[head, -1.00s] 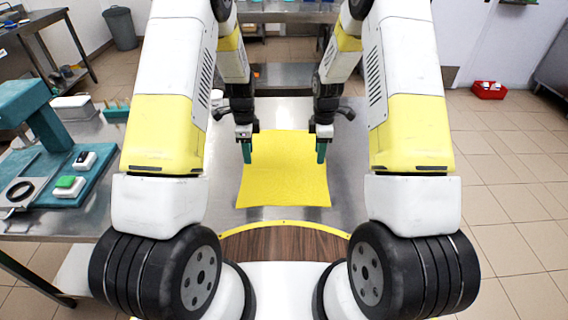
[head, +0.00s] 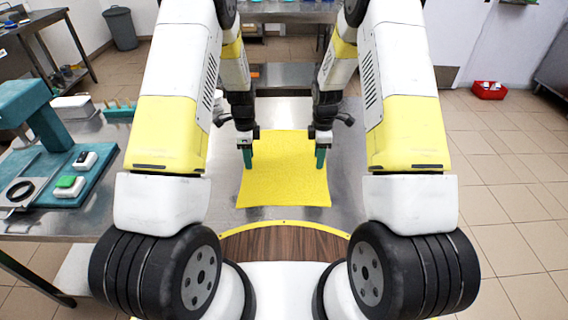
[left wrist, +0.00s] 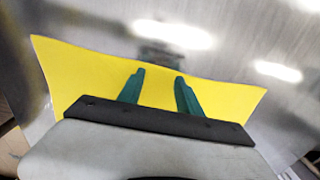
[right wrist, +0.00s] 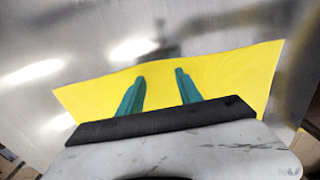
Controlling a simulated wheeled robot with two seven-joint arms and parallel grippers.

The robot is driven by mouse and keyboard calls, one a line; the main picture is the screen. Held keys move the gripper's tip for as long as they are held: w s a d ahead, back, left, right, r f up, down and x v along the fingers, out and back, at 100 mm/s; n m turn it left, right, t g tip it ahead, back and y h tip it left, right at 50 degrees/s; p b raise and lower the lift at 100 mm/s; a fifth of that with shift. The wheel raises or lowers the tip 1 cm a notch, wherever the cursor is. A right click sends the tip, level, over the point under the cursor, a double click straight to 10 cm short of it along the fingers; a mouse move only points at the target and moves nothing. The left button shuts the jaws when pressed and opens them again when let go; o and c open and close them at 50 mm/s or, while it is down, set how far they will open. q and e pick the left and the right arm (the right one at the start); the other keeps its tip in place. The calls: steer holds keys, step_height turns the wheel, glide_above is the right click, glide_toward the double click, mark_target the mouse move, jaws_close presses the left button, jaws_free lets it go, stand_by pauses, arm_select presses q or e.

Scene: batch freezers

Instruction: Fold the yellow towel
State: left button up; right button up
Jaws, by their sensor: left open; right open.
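The yellow towel (head: 284,178) lies spread flat on the metal table, and it also shows in the left wrist view (left wrist: 85,80) and the right wrist view (right wrist: 235,75). My left gripper (head: 248,160) is over the towel's far left part. Its green fingers (left wrist: 160,85) stand apart with only towel visible between them. My right gripper (head: 320,158) is over the far right part. Its fingers (right wrist: 160,85) are also apart and empty. I cannot tell whether the fingertips touch the cloth. My arms hide some of the table on both sides.
The metal table (head: 345,190) is bare around the towel. A red bin (head: 489,91) sits on the floor at the right.

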steer(key=shift+f, duration=0.15)
arm_select(q)
jaws_close()
arm_select(e)
jaws_close()
arm_select(q)
steer(key=shift+p, duration=2.55)
